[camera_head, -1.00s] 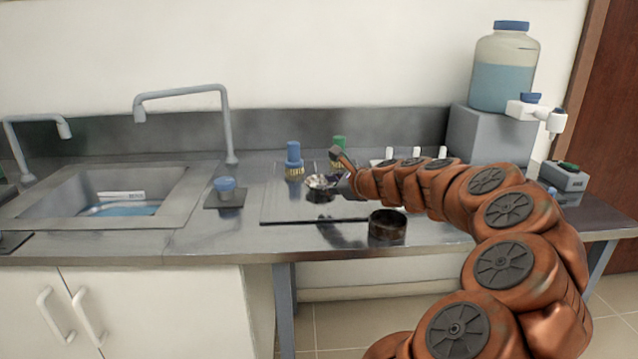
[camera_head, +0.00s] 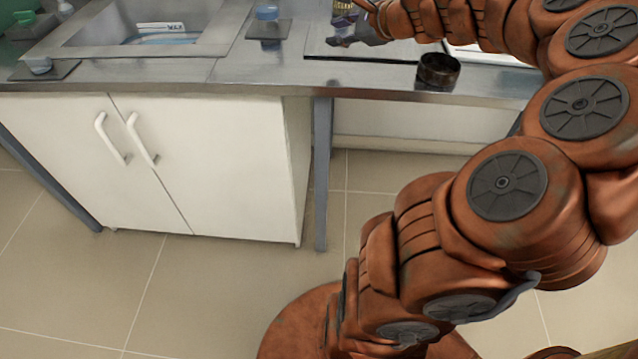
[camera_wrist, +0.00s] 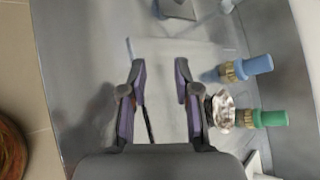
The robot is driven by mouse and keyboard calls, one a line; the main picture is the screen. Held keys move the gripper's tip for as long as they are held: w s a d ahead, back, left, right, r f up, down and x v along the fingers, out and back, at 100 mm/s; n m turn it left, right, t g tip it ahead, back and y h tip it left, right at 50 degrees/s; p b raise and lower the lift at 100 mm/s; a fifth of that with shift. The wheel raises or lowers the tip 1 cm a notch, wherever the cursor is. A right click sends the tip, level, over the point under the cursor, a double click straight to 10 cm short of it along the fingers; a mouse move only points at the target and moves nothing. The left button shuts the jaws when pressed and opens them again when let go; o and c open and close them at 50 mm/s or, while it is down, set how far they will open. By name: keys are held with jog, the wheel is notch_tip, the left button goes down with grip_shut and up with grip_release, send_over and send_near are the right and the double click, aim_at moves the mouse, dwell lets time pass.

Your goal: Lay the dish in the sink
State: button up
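A small shiny silver dish (camera_wrist: 222,110) lies in the wrist view just right of my right finger, outside the gap between the fingers. I cannot pick it out in the head view. My gripper (camera_wrist: 160,85) is open and empty, its two fingers apart over the worktop. In the head view my gripper (camera_head: 350,34) is low over the grey board, near the counter's front. The sink (camera_head: 215,25) is at the upper left of the head view, with a blue-and-white patch inside.
A blue-capped bottle (camera_wrist: 245,68) and a green-capped bottle (camera_wrist: 262,118) stand close to the dish. A small blue-topped container (camera_head: 267,14) on a dark pad stands between sink and board. Bare counter (camera_head: 240,68) lies along the front edge.

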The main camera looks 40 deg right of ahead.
jog(key=a+f+n+g+y, duration=0.3)
jog(key=a+n, duration=0.4)
jog(key=a, duration=0.7)
jog(key=s+a+f+n+g, duration=0.4)
jog(key=s+a+f+n, duration=0.1)
jog(key=s+a, duration=0.3)
jog(key=s+a+f+n+g+h, duration=0.1)
jog(key=s+a+f+n+g, duration=0.3)
jog(key=s+a+n, duration=0.4)
jog(key=s+f, duration=0.1)
jog(key=s, duration=0.1)
jog(key=shift+s+g+h, duration=0.3)
jog(key=shift+s, duration=0.1)
jog(key=s+n+g+h, duration=0.1)
jog(key=s, duration=0.2)
jog(key=s+d+f+n+g+h, duration=0.1)
jog(key=s+n, duration=0.1)
jog(key=s, duration=0.2)
jog(key=s+f+n+g+h, duration=0.1)
jog(key=s+n, duration=0.1)
jog(key=s, duration=0.1)
jog(key=shift+s+d+f, duration=0.15)
jog(key=shift+s+d, duration=0.1)
jog(key=shift+d, duration=0.1)
jog(key=shift+c, duration=0.2)
jog(key=shift+s+d, duration=0.15)
jog(key=shift+s, duration=0.2)
jog(key=shift+c, duration=1.2)
jog(key=shift+n, duration=0.3)
